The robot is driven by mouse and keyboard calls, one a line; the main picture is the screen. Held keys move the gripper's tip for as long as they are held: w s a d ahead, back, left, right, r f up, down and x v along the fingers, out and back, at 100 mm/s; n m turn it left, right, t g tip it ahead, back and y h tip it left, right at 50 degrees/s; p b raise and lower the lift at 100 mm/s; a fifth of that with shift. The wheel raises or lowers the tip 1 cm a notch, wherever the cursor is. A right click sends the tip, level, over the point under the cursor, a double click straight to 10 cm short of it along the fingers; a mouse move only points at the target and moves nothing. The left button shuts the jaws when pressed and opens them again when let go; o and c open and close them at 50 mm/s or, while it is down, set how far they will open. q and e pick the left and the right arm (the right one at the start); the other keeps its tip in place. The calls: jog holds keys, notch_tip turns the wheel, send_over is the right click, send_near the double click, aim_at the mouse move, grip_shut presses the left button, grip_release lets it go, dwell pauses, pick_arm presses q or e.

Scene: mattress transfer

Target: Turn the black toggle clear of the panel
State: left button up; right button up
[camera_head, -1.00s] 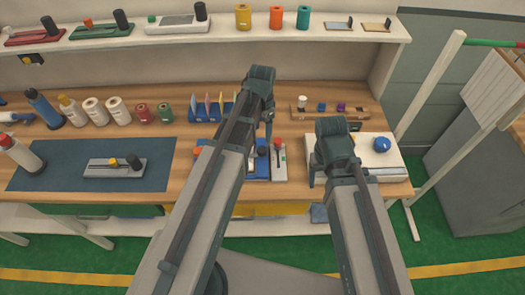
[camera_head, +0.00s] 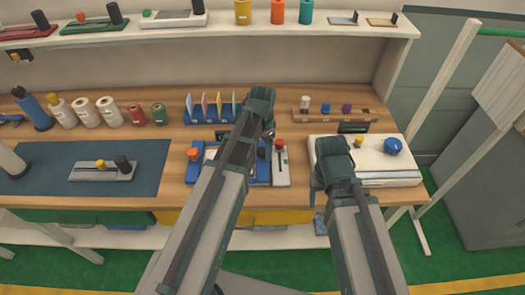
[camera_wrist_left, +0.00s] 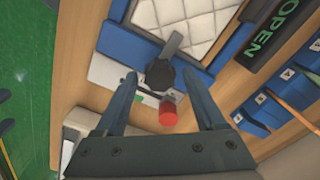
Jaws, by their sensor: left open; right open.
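The black toggle (camera_wrist_left: 161,72) shows in the left wrist view, with a round head and a lever that reaches to the corner of the quilted white panel (camera_wrist_left: 185,22). The panel lies in a blue frame (camera_wrist_left: 125,48). My left gripper (camera_wrist_left: 158,76) is open, one finger on each side of the toggle's head in the picture; I cannot tell whether they touch it. In the head view the blue frame (camera_head: 262,176) is mostly hidden behind my left arm. My right gripper (camera_head: 317,186) is small and partly hidden, near the front of the white box.
A red knob (camera_wrist_left: 168,115) stands close to the left fingers on a grey fixture (camera_head: 281,168). A white box (camera_head: 400,172) with a blue knob stands to the right. A rack of coloured cards (camera_head: 212,112) is behind. A dark mat (camera_head: 60,170) lies left.

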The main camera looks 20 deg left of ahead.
pick_arm(q)
grip_shut()
jog(key=shift+n, duration=0.4)
jog(key=n, duration=0.8)
jog(key=shift+n, duration=0.3)
jog(key=n, duration=0.4)
jog(key=shift+a+n, duration=0.1)
jog(key=shift+n, duration=2.3)
